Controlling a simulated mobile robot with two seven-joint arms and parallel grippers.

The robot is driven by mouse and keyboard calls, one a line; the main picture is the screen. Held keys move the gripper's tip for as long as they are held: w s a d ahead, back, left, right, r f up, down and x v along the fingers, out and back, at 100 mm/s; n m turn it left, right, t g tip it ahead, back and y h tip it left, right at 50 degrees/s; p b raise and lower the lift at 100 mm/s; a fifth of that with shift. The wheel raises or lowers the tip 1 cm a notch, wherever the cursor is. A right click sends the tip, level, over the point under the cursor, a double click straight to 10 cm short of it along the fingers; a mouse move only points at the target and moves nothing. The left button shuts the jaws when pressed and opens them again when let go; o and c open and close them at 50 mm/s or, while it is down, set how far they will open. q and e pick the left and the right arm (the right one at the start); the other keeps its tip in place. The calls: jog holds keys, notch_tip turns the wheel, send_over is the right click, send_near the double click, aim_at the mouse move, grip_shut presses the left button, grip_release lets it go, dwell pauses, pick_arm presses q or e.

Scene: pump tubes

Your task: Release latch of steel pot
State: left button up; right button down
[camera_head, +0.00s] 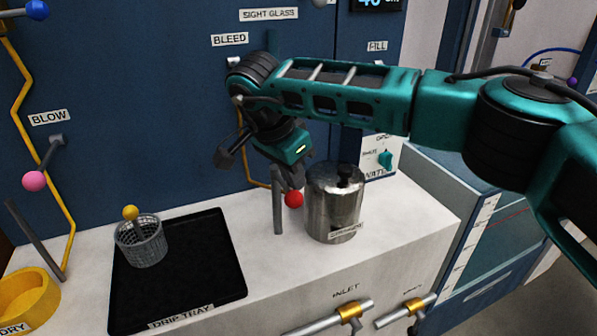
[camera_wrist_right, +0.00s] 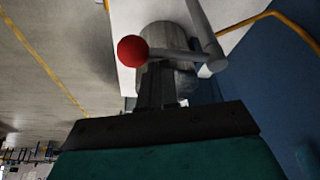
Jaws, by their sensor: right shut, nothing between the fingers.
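The steel pot (camera_head: 330,212) stands upright on the white counter, with a black knob on its lid and a label low on its side. Its upper part shows beyond the fingers in the right wrist view (camera_wrist_right: 172,35). A lever with a red ball (camera_head: 293,199) sits at the pot's left, by an upright grey post (camera_head: 278,215). In the wrist view the lever's bar runs from the red ball (camera_wrist_right: 132,51) to the post (camera_wrist_right: 205,30). My right gripper (camera_head: 291,181) is shut and empty just above the ball. Its fingertips (camera_wrist_right: 160,66) appear beside the bar; I cannot tell whether they touch.
A black drip tray (camera_head: 190,285) with a mesh basket (camera_head: 142,243) lies to the left, and a yellow dish (camera_head: 25,300) beyond it. The blue panel (camera_head: 130,100) rises behind. Inlet pipes (camera_head: 345,313) project from the counter's front.

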jog(key=shift+s+a, duration=0.2)
jog(key=shift+a, duration=0.05)
pick_arm(q)
jog(key=shift+w+r, duration=0.1)
jog(key=shift+w, duration=0.15)
pick_arm(e)
jog(key=shift+a+f, duration=0.1)
dwell(0.3)
